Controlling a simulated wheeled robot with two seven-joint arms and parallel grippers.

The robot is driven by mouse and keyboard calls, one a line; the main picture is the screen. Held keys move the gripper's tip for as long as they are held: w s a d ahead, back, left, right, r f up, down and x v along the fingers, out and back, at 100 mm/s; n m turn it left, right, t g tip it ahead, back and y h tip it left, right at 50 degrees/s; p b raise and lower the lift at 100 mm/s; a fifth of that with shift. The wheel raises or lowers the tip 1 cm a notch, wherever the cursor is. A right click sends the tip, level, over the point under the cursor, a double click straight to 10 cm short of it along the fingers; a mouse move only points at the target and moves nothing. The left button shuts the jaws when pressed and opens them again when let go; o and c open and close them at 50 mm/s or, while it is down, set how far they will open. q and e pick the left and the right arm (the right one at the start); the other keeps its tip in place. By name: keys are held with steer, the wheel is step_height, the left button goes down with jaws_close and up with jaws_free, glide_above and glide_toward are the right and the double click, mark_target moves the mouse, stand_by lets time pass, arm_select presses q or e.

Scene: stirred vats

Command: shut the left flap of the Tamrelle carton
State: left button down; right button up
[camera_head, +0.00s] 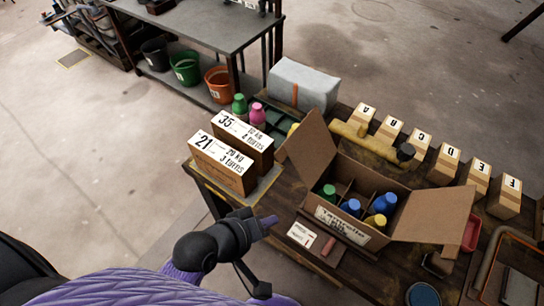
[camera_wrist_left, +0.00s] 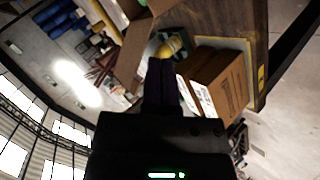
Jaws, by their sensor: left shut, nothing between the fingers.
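The Tamrelle carton (camera_head: 342,223) stands open on the wooden table, with a label on its front wall. Its left flap (camera_head: 309,150) stands up and leans outward to the left. Its right flap (camera_head: 437,219) spreads outward to the right. Bottles with green, blue and yellow caps stand inside. My left gripper (camera_head: 268,221) is shut and empty, in front of the table's edge, left of and apart from the carton. In the left wrist view its fingers (camera_wrist_left: 160,82) are together, and a cardboard flap (camera_wrist_left: 143,42) shows beyond them. My right gripper is not in view.
Two labelled boxes, 35 (camera_head: 243,137) and 21 (camera_head: 222,163), stand left of the carton, close to the left flap. Several small lettered boxes (camera_head: 443,164) line the back right.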

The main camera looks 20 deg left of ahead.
arm_select(q)
steer(key=w+a+n+t+y, duration=0.5)
steer(key=a+n+t, duration=0.2)
steer(key=n, duration=1.1)
steer(key=d+b+x, duration=0.1)
steer(key=x, duration=0.9)
steer(key=d+r+p, duration=0.1)
steer(key=s+d+r+p, duration=0.1)
steer(key=shift+s+d+r, duration=0.15)
steer(key=shift+d+r, duration=0.05)
steer(key=shift+d, duration=0.2)
